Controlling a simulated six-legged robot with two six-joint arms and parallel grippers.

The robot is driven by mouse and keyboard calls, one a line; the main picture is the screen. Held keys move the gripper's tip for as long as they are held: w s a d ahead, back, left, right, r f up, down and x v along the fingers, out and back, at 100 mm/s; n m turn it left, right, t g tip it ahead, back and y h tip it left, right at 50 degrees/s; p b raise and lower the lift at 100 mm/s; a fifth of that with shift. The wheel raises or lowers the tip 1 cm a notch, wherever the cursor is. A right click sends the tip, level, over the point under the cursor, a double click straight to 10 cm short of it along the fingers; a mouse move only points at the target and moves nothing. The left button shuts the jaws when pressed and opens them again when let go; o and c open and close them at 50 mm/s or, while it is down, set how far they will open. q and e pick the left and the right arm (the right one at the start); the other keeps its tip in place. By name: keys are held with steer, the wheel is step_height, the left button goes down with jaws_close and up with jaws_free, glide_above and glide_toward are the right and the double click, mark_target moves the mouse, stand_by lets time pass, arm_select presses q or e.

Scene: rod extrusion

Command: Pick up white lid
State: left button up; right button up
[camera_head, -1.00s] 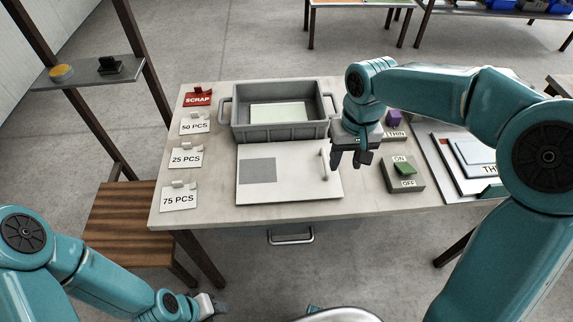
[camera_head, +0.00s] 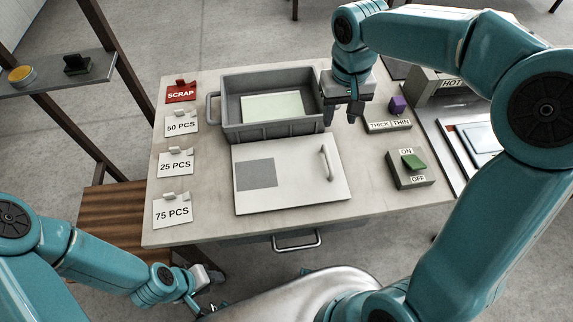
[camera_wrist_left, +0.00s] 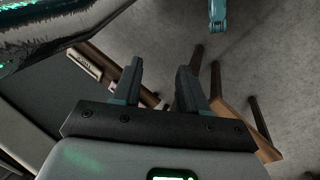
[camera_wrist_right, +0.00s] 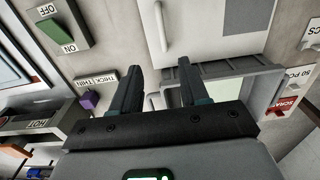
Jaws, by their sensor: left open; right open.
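The white lid (camera_head: 305,190) lies flat on the table in front of the grey bin, with a grey square on its left and a white bar handle (camera_head: 327,163) near its right edge. It also shows in the right wrist view (camera_wrist_right: 205,35), with the handle (camera_wrist_right: 161,27) beyond the fingers. My right gripper (camera_head: 341,112) is open and empty over the bin's right edge, behind the lid and apart from it. In its wrist view the fingers (camera_wrist_right: 157,92) are spread. My left gripper (camera_head: 208,288) is low in front of the table; its wrist view shows the fingers (camera_wrist_left: 157,85) open and empty.
The grey bin (camera_head: 274,133) holds a pale green panel (camera_head: 272,107). An ON/OFF switch box (camera_head: 410,172) and a THICK/THIN box (camera_head: 388,126) with a purple knob stand to the right. Several cards, such as the 75 PCS card (camera_head: 173,211), stand at the left.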

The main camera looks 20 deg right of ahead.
glide_above(329, 157)
steer(key=f, duration=0.9)
steer(key=shift+s+d+f, duration=0.1)
steer(key=shift+d+f, duration=0.1)
steer(key=shift+f, duration=0.05)
steer(key=shift+s+f, duration=0.15)
steer(key=shift+f, duration=0.1)
steer(key=f, duration=0.5)
steer(key=shift+a+f, duration=0.1)
steer(key=shift+a, duration=0.25)
steer(key=shift+w+d+f, duration=0.1)
steer(key=shift+w+f, duration=0.1)
steer(key=shift+f, duration=0.1)
steer(key=shift+r, duration=0.1)
jaws_close()
